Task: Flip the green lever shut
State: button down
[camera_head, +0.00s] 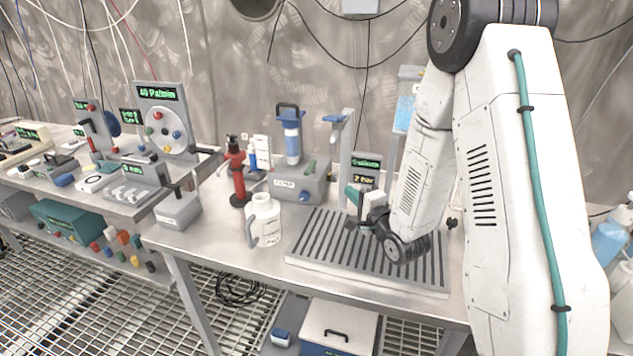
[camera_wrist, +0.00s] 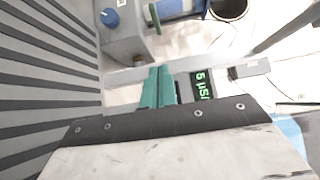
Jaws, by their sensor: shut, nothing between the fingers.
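The green lever (camera_head: 309,167) sticks out, tilted, at the right end of a grey box (camera_head: 284,186) with a blue-capped filter cylinder (camera_head: 291,135) above it. In the wrist view the green lever (camera_wrist: 155,18) shows at the top, beside the blue knob (camera_wrist: 109,17) on the box. My gripper (camera_head: 353,196) is to the right of the box, above the back of the slatted drain board. Its teal fingers (camera_wrist: 157,86) are together and empty, apart from the lever. Part of the gripper is hidden by my wrist in the head view.
A grey post with displays (camera_head: 366,172) stands close behind my gripper; a display (camera_wrist: 203,86) shows beside my fingers. The slatted drain board (camera_head: 340,262) lies below. A white jug (camera_head: 264,220) and red bottle (camera_head: 237,172) stand left of the box.

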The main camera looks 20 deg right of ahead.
send_near(313, 167)
jog(key=w+d, duration=0.2)
jog(key=w, duration=0.1)
jog(key=shift+w+a+f, duration=0.2)
jog(key=shift+w+a, duration=0.85)
jog(key=shift+a, duration=0.2)
jog(key=shift+w+a, duration=0.2)
jog(key=shift+a, duration=0.15)
